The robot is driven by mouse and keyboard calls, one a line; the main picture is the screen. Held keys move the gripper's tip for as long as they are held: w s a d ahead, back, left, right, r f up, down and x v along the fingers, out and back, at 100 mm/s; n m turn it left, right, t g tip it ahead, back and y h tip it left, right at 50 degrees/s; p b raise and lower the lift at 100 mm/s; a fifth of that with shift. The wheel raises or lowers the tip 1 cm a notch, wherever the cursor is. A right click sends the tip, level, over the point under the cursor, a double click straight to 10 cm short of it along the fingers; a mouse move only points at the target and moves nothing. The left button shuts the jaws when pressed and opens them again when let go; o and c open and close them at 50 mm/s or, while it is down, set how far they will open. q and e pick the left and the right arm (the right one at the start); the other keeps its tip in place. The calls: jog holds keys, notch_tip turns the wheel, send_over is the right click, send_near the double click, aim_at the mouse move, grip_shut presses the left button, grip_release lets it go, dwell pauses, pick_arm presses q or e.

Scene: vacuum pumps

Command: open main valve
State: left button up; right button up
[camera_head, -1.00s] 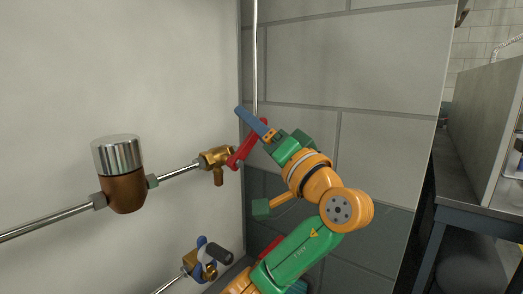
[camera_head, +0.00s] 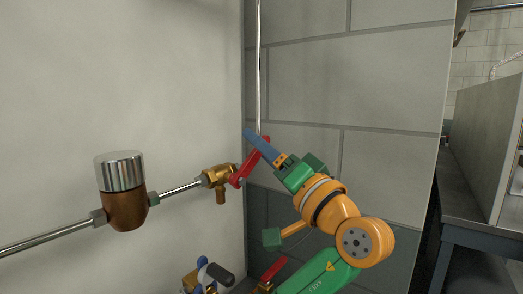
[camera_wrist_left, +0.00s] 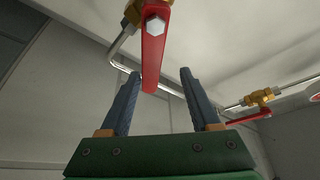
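A brass valve (camera_head: 218,177) sits at the end of the steel pipe along the left wall. Its red lever (camera_head: 241,179) slants up to the right. My left gripper (camera_head: 248,134) comes in from the lower right, and a blue finger crosses in front of the lever and hides part of it. In the left wrist view, my left gripper (camera_wrist_left: 158,72) is open, with its two blue fingers apart. The red lever (camera_wrist_left: 154,60) with its hex bolt shows between them, its end nearer the left finger. I cannot tell if they touch. My right gripper is not in view.
A brown and chrome fitting (camera_head: 122,195) sits on the same pipe. Below are a blue-handled valve (camera_head: 205,270) and another red-handled valve (camera_head: 270,272). A thin vertical pipe (camera_head: 258,70) runs near the wall corner. A workbench (camera_head: 475,235) stands at right.

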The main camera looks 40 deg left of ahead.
pick_arm(q)
jog(key=b+v, duration=0.2)
jog(key=v, duration=0.4)
jog(key=shift+s+d+r, duration=0.1)
dwell(0.5)
